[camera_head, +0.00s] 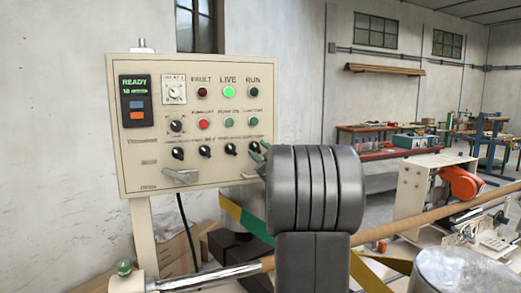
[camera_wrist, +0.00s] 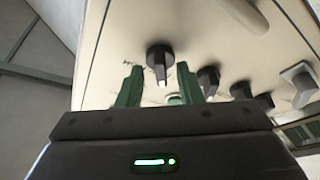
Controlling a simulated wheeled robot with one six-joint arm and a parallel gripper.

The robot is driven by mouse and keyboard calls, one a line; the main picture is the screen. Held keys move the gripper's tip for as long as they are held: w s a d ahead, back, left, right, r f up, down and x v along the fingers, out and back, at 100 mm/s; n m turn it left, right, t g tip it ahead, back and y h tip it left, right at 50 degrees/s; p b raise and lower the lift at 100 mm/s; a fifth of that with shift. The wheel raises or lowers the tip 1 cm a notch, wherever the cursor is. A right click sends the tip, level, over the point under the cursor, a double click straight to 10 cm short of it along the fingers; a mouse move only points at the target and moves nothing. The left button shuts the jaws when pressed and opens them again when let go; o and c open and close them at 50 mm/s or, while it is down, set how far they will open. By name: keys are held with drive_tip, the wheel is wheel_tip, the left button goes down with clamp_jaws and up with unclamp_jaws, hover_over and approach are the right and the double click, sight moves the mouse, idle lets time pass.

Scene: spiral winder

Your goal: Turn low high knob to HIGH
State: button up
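The cream control panel (camera_head: 150,165) shows a row of black rotary knobs along its lower part. The end knob (camera_wrist: 160,57), black with a white pointer mark, appears in front of my gripper in the wrist view. It looks like the rightmost knob (camera_head: 254,147) of the row in the head view. The labels are too small to read, so I cannot confirm which is the low high knob. My gripper (camera_wrist: 158,73) is open, with one green finger on each side of this knob. Whether the fingers touch it is not clear. In the head view my arm partly hides the gripper.
Other knobs (camera_wrist: 208,78) of the row sit close to the right finger in the wrist view. A green lamp (camera_head: 228,92) is lit. A long brown tube (camera_head: 430,218) runs beside the arm.

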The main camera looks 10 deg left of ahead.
drive_tip(key=shift+s+r, duration=0.1)
drive_tip(key=shift+s, duration=0.15)
drive_tip(key=shift+w, duration=0.1)
clamp_jaws()
